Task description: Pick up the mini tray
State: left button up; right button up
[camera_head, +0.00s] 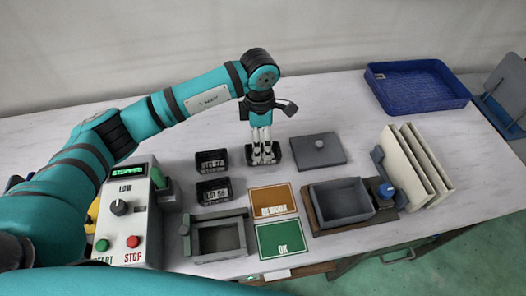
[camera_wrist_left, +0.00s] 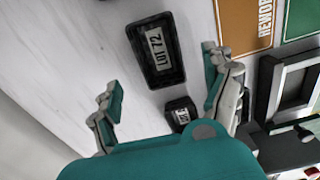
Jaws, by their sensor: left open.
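Small black mini trays with white labels stand on the pale table. Two are left of my left gripper: an upper one (camera_head: 211,168) and a lower one (camera_head: 213,198). A third (camera_head: 277,153) shows around my left gripper's fingertips, partly hidden by them. My left gripper (camera_head: 263,157) points down over it, open and holding nothing. In the left wrist view, a mini tray labelled LOT 72 (camera_wrist_left: 171,76) lies beyond and between the spread fingers (camera_wrist_left: 163,82). A smaller-looking black tray (camera_wrist_left: 180,104) is nearer the palm. Contact cannot be told. My right gripper is not in view.
An orange REWORK card (camera_head: 272,196) and green OK card (camera_head: 281,240) lie in front. A grey lidded plate (camera_head: 330,157), grey box (camera_head: 341,184) and beige panels (camera_head: 415,165) stand right. A control box (camera_head: 122,230) is left; a blue crate (camera_head: 415,103) is back right.

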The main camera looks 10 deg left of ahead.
aim_at(263, 150)
pick_arm(q)
jog(key=shift+f, duration=0.55)
jog(key=shift+d+f+p, duration=0.15)
jog(key=shift+f+p, duration=0.15)
jog(key=shift+f, duration=0.05)
jog(key=f, duration=0.2)
jog(key=f+p, duration=0.1)
jog(key=shift+d+f, duration=0.25)
jog(key=shift+f, duration=0.45)
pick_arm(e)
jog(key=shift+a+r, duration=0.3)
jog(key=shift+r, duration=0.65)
pick_arm(q)
jog(key=shift+c, duration=0.2)
jog(key=c, duration=1.2)
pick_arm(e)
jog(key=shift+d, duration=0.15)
